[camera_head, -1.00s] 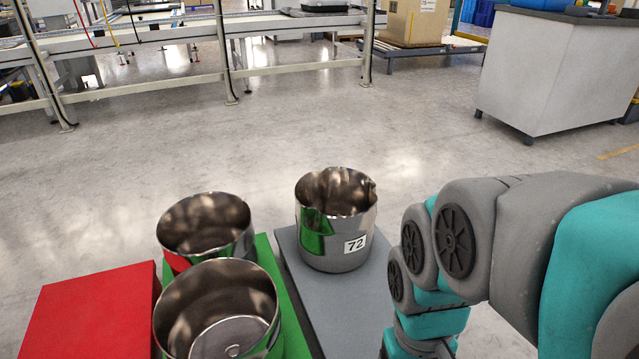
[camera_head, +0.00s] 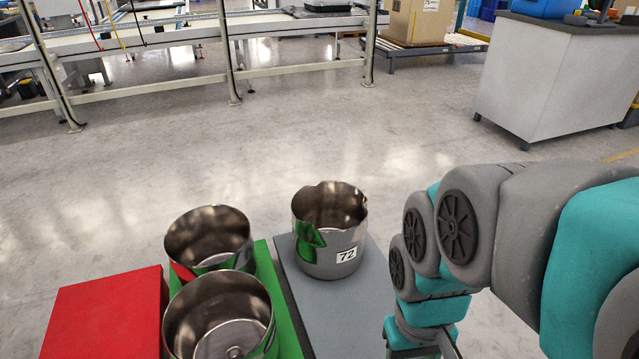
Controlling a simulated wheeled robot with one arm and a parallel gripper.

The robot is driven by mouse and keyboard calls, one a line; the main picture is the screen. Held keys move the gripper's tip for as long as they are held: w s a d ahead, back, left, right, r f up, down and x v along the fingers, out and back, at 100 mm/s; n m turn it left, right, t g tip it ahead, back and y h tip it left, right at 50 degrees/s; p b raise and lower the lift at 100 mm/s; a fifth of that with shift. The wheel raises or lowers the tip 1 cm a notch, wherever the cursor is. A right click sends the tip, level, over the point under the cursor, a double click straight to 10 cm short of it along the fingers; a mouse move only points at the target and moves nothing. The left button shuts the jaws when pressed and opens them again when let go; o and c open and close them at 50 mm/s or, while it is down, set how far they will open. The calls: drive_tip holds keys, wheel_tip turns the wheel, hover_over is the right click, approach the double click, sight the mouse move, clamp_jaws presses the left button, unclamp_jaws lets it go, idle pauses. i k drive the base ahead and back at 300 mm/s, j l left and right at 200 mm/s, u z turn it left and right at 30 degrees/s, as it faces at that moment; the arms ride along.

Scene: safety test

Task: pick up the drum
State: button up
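Three shiny, open-topped metal drums stand at the lower left to middle. The drum labelled "72" (camera_head: 331,240) stands upright on a grey platform (camera_head: 343,310). A second drum (camera_head: 212,240) and a nearer drum (camera_head: 220,318) stand on the green platform (camera_head: 268,275) to its left. They look empty inside; the nearer one is partly cut off by the bottom edge. My teal and grey arm reaches in from the right and bends down to the right of the grey platform. My gripper is outside the picture, below the bottom edge.
A red platform (camera_head: 108,315) lies left of the green one. Open grey floor (camera_head: 200,145) stretches behind the drums. Farther back are a railed conveyor frame (camera_head: 300,72), a cardboard box (camera_head: 412,22) on a pallet-like stand, and a white cabinet (camera_head: 555,80) at right.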

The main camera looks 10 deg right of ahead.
sight(329, 221)
drive_tip(key=l+u, duration=0.2)
drive_tip(key=l, duration=0.5)
drive_tip(key=l+u, duration=0.15)
drive_tip(key=l, duration=0.55)
drive_tip(key=k+l+u, duration=0.2)
drive_tip(key=l, duration=0.5)
drive_tip(key=i+l+u, duration=0.15)
drive_tip(key=i+l, duration=0.15)
drive_tip(key=i+l+u, duration=0.2)
drive_tip(key=l, duration=0.35)
drive_tip(key=i+l+u, duration=0.15)
drive_tip(key=i+l, duration=0.6)
drive_tip(key=j+u, duration=0.05)
